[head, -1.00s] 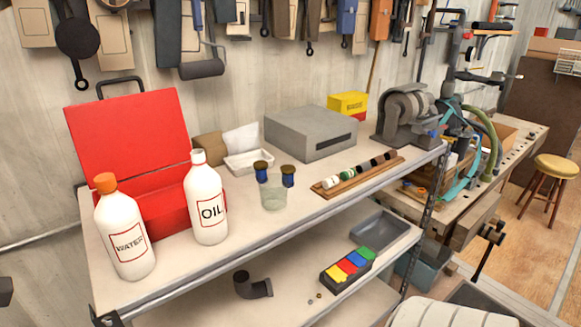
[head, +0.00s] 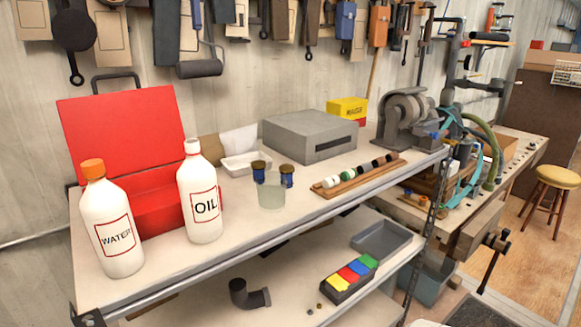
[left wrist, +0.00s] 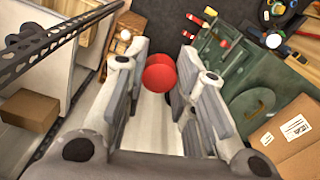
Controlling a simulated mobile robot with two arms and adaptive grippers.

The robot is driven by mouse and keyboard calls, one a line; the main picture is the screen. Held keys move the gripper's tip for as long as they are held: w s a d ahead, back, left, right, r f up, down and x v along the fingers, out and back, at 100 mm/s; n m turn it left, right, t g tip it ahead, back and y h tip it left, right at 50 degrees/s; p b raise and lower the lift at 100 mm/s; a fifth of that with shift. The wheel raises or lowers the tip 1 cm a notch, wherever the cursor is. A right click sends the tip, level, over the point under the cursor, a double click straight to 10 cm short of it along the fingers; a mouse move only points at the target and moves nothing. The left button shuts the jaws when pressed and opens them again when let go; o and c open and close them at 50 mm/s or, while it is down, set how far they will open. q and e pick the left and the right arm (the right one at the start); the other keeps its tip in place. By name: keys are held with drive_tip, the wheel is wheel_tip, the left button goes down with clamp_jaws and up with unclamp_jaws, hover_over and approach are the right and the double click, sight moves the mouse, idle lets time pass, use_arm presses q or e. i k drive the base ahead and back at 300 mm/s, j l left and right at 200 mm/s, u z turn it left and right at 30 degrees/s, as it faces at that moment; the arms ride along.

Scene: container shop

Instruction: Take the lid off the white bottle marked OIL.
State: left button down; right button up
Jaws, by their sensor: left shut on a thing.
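The white bottle marked OIL (head: 199,222) stands upright on the bench top, its label facing me. Its small white lid (head: 192,146) is on its neck. Neither gripper shows in the head view. In the left wrist view, my left gripper (left wrist: 160,82) is shut on a red round thing (left wrist: 160,76), which sits between its fingers. The bottle does not show in that view, and my right gripper is in neither view.
A white WATER bottle (head: 118,256) with an orange cap stands left of the OIL bottle. An open red toolbox (head: 122,130) is behind them. A glass (head: 271,194) and two small dark-lidded jars stand to the right. A grey box (head: 300,135) is farther back.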

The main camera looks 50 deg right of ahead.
sight(197, 180)
drive_tip(key=k+l+z, duration=0.15)
drive_tip(key=l, duration=0.6)
drive_tip(key=l+z, duration=0.1)
drive_tip(key=l, duration=0.65)
